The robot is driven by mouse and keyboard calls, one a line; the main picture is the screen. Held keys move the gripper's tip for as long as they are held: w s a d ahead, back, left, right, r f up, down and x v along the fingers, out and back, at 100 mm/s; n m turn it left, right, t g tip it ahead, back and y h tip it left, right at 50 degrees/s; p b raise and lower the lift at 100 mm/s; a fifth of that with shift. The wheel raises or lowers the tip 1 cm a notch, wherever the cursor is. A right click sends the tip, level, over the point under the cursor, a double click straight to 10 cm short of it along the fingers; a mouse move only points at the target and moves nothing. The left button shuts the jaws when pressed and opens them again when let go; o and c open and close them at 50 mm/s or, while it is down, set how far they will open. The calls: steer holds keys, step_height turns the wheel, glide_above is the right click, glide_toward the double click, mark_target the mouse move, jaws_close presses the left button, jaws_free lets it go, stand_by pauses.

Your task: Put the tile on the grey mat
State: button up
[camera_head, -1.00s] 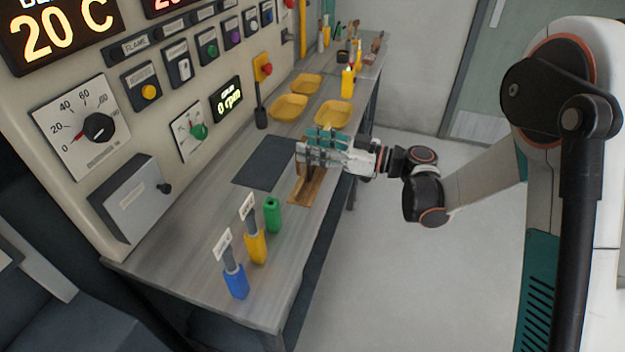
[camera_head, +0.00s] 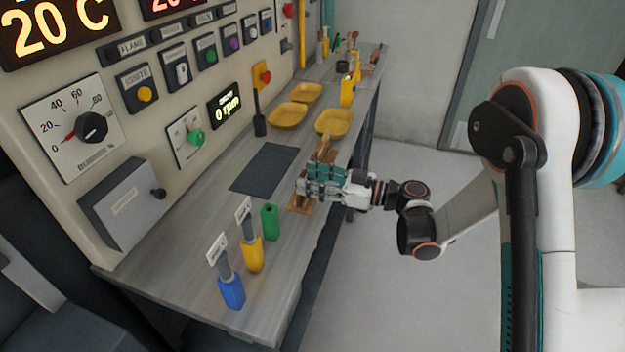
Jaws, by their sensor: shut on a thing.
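The grey mat (camera_head: 265,170) is a dark flat rectangle lying bare on the bench, to the left of my gripper. My gripper (camera_head: 312,184) has teal and white fingers and is closed, low over a brown wooden stand (camera_head: 299,206) near the bench's front edge. A tan upright piece (camera_head: 325,149) shows just behind the fingers. The tile is not clearly visible; the fingers hide what they are shut on. I cannot tell whether it touches the stand.
A green holder (camera_head: 270,222), a yellow holder (camera_head: 253,255) and a blue holder (camera_head: 232,292) stand nearer on the bench. Yellow trays (camera_head: 333,123) lie beyond the mat. A control panel (camera_head: 150,125) rises along the bench's left side.

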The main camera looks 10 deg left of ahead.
steer(key=shift+f, duration=0.2)
steer(key=o, duration=1.1)
steer(key=shift+r, duration=0.1)
steer(key=d+p, duration=0.4)
steer(key=d, duration=0.9)
steer(key=shift+s+d+r, duration=0.25)
steer(key=shift+s+d, duration=0.15)
steer(key=shift+s, duration=0.05)
steer(key=shift+r, duration=0.1)
